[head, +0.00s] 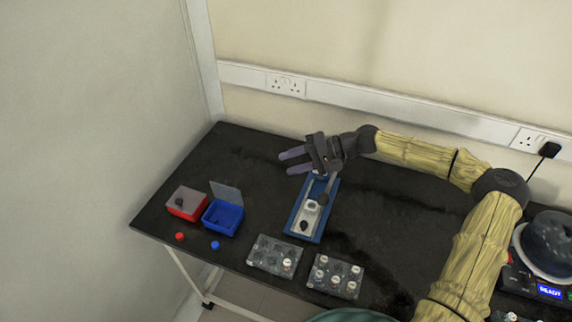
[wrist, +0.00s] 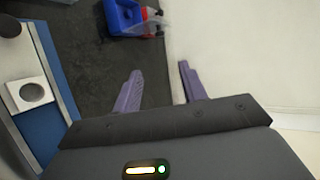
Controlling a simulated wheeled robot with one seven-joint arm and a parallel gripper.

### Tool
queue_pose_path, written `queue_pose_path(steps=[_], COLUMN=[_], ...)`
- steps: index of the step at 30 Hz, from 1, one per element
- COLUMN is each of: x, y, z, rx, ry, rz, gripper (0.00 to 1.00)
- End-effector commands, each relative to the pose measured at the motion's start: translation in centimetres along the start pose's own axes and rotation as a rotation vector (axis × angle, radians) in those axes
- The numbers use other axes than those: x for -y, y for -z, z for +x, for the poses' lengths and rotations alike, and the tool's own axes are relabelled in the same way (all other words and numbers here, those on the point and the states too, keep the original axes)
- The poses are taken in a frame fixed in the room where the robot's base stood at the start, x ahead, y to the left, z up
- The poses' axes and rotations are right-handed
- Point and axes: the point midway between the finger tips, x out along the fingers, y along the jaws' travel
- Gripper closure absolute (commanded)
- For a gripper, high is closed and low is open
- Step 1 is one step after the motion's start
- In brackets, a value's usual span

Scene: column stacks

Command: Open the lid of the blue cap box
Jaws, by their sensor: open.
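The blue cap box (head: 223,218) stands at the left of the black table. Its clear grey lid (head: 227,193) is raised and tilted up along the back edge, so the blue inside shows. The box also appears at the top of the wrist view (wrist: 120,20). My gripper (head: 286,163) is open and empty, above the table behind and to the right of the box, apart from it. Its two purple fingers point left in the head view and show spread in the wrist view (wrist: 158,75).
A red box (head: 186,207) with a flat, dark-knobbed lid stands left of the blue box. Red (head: 180,236) and blue (head: 215,245) caps lie in front. A blue-edged tray (head: 319,225) lies below my wrist. Two vial racks (head: 274,256) (head: 335,277) stand at the front edge.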

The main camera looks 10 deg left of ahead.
Motion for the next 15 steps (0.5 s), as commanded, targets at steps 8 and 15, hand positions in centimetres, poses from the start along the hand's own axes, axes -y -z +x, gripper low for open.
queue_pose_path(steps=[8,15], x=[0.0,-0.1], y=[-0.1,-0.9], z=[0.3,3.5], rx=[0.006,0.083], ry=[-0.007,-0.114], rz=[0.005,0.081], gripper=[0.58,0.58])
